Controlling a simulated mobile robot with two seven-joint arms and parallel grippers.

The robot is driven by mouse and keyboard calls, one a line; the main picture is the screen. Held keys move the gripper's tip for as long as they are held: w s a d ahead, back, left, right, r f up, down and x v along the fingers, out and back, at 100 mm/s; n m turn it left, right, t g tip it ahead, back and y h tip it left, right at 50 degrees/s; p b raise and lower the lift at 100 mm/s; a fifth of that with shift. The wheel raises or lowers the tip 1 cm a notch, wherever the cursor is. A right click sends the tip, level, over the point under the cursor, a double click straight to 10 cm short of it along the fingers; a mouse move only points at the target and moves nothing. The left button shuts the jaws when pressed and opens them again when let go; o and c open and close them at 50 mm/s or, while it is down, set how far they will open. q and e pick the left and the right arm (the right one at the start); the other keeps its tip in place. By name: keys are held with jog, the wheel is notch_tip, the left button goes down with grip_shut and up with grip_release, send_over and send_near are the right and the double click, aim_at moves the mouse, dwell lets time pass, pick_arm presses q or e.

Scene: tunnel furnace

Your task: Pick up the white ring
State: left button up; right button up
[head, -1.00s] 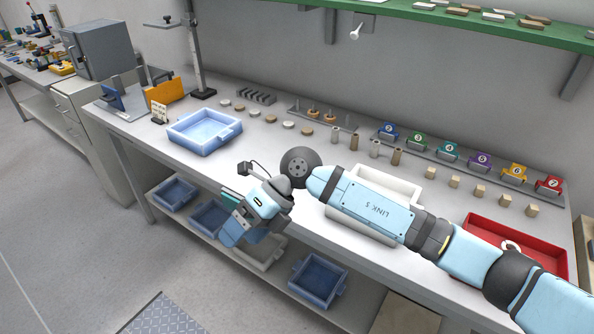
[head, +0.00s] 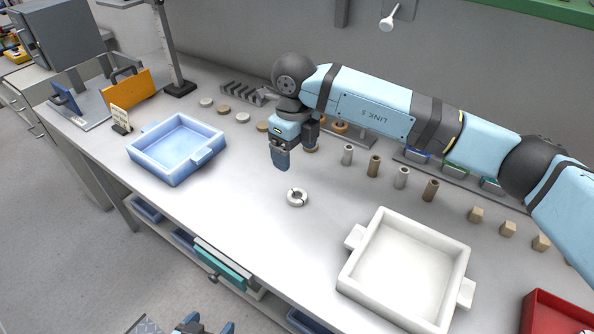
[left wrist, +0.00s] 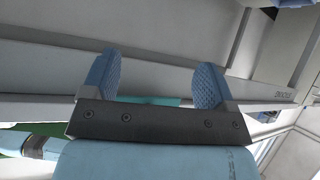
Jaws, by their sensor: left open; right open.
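The white ring (head: 297,197) lies flat on the grey bench in the head view, between the blue tray and the white tray. It has a small gap or notch in its rim. My right gripper (head: 295,150) points down above and behind the ring in the picture, open and apart from it. My left gripper (head: 204,328) is at the bottom edge of the head view, low in front of the bench and partly cut off. In the left wrist view its two blue fingers (left wrist: 153,82) are apart with nothing held between them.
A blue tray (head: 160,168) stands left of the ring and a white tray (head: 350,268) right of it. A red tray (head: 540,300) is at the right edge. Several small cylinders, including a brown one (head: 374,166), stand behind. The bench around the ring is clear.

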send_over(295, 198)
notch_tip(295, 198, down, 8)
jog(key=shift+s+r, duration=0.1)
jog(key=shift+r, duration=0.15)
jog(key=shift+f, duration=0.75)
notch_tip(295, 198, down, 4)
jog(key=shift+f, duration=0.1)
pick_arm(q)
jog(key=shift+s, duration=0.15)
pick_arm(e)
jog(key=shift+c, duration=1.3)
jog(key=c, duration=0.8)
